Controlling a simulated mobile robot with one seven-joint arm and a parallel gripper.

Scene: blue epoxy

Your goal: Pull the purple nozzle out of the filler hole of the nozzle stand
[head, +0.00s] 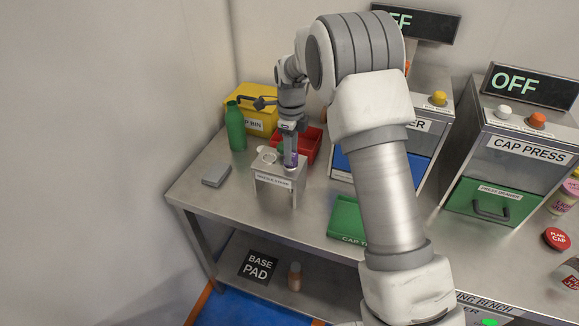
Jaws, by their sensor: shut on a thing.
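The nozzle stand (273,181) is a small metal stand with a label on its front, on the left part of the steel bench. The purple nozzle (291,160) is upright at the right side of the stand's top. My gripper (290,152) points down over the stand and is shut on the purple nozzle. Fingers and arm partly hide the nozzle, and I cannot tell whether its lower end is in the filler hole. A pale ring (268,155) shows on the stand's top left.
A green bottle (236,127), yellow bin (259,121) and red tray (312,143) stand close behind the stand. A grey block (216,175) lies left of it, and a green tray (345,222) lies to the right. Bench surface in front of the stand is clear.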

